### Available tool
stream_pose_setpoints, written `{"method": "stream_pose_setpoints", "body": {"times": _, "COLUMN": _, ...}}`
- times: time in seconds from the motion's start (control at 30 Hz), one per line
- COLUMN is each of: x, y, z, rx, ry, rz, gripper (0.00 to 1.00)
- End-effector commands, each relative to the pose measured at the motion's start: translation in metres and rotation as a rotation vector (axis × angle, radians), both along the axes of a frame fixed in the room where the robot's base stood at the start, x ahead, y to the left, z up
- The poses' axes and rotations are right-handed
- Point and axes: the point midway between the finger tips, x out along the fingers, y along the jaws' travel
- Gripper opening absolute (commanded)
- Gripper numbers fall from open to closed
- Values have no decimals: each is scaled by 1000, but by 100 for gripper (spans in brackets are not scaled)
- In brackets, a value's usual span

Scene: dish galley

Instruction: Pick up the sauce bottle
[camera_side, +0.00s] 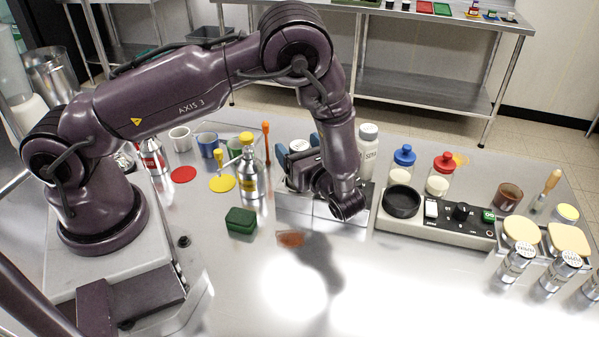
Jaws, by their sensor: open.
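No bottle is readably marked as sauce, so I cannot tell which one is the sauce bottle. A silver bottle with a yellow cap and label (249,178) stands upright left of my gripper. A white bottle (368,150) stands upright behind my wrist, partly hidden. A blue-capped bottle (402,163) and a red-capped bottle (441,174) stand to the right. My gripper (312,184) is low over the middle of the table, near a flat metal tray (290,213). It is open; its fingertips are largely hidden by my wrist, and I see nothing held in it.
A dark green box (240,220) and a reddish-brown flat piece (290,239) lie in front. A panel with a black knob (461,212) and a black bowl (401,201) stand right. Silver shakers (515,263) line the right front. The front middle of the table is clear.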

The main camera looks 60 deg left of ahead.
Motion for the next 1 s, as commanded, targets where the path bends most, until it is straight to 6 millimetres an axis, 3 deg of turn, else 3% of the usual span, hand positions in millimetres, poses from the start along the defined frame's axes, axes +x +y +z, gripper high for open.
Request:
{"method": "stream_pose_setpoints", "body": {"times": 0.2, "x": 0, "y": 1, "z": 0, "rx": -1, "ry": 0, "rz": 0, "gripper": 73}}
{"method": "stream_pose_setpoints", "body": {"times": 0.27, "x": 0, "y": 1, "z": 0, "rx": -1, "ry": -1, "rz": 0, "gripper": 62}}
{"method": "stream_pose_setpoints", "body": {"times": 0.53, "x": 0, "y": 1, "z": 0, "rx": -1, "ry": 0, "rz": 0, "gripper": 0}}
{"method": "stream_pose_setpoints", "body": {"times": 0.83, "x": 0, "y": 0, "z": 3, "rx": 0, "ry": -2, "rz": 0, "gripper": 0}}
{"method": "stream_pose_setpoints", "body": {"times": 1.0, "x": 1, "y": 0, "z": 17, "rx": -1, "ry": -5, "rz": -1, "gripper": 0}}
